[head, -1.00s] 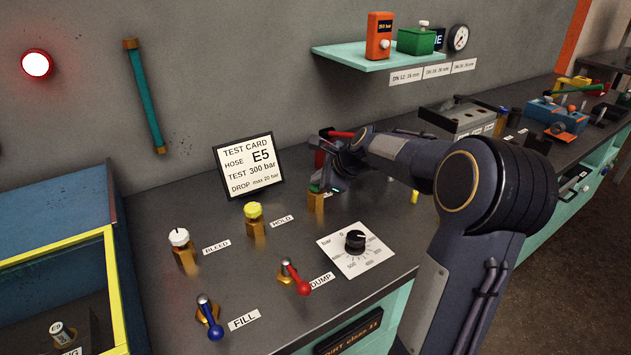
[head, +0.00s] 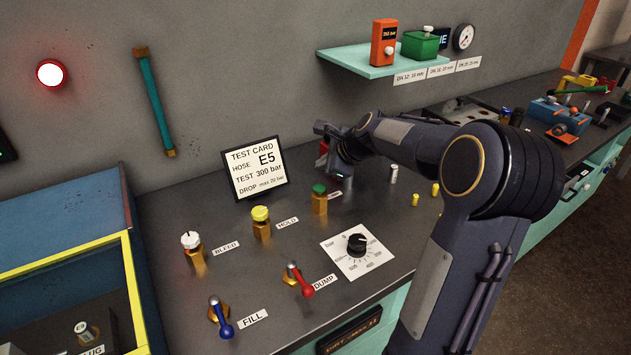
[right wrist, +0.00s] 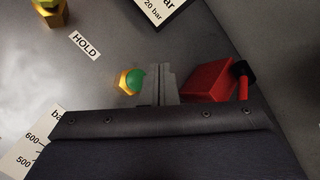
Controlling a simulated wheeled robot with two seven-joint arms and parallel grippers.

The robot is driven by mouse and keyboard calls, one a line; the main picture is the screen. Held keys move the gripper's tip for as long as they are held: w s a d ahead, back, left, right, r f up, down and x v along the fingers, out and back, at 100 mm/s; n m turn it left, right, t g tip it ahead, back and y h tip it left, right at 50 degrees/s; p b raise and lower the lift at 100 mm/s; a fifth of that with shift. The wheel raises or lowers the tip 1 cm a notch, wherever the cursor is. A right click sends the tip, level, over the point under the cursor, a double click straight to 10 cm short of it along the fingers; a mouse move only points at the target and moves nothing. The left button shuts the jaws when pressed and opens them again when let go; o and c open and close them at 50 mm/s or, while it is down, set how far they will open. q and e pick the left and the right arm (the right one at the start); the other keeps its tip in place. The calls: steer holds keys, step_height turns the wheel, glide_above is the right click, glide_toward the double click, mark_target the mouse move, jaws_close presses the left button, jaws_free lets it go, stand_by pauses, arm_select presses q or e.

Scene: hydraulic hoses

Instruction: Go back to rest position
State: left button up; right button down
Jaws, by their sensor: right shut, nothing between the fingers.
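My right arm comes in from the right in the head view. My right gripper (head: 338,172) is above the bench behind the green-topped valve (head: 319,197), apart from it. In the right wrist view the fingers (right wrist: 161,88) are shut together with nothing between them. The green knob (right wrist: 132,80) shows just left of the fingers, and a red block with a handle (right wrist: 211,85) just right of them. In the head view the red block is mostly hidden behind my gripper. My left gripper is in neither view.
The test card (head: 255,168) stands behind the valves. The bench holds the yellow knob (head: 261,214), white knob (head: 190,240), blue lever (head: 224,325), red lever (head: 304,284) and bar dial (head: 356,246). A teal shelf (head: 366,64) hangs above. A yellow-framed blue cabinet (head: 68,260) is at left.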

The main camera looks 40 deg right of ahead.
steer(key=s+a+r+n+g+y, duration=0.1)
steer(key=s+a+r+n, duration=0.1)
steer(key=s+a+n, duration=0.5)
steer(key=s+a+r+n+y, duration=0.1)
steer(key=s+a+r+n, duration=0.1)
steer(key=s+a+n, duration=0.45)
steer(key=s+a+f+n+g, duration=0.1)
steer(key=s+a+f+n, duration=0.2)
steer(key=s+a+n, duration=0.2)
steer(key=s+a+f+n+g+y, duration=0.1)
steer(key=s+a+f+n, duration=0.3)
steer(key=s, duration=0.6)
steer(key=shift+s+a+n+g+p, duration=0.3)
steer(key=shift+a+n, duration=0.65)
steer(key=shift+a, duration=0.2)
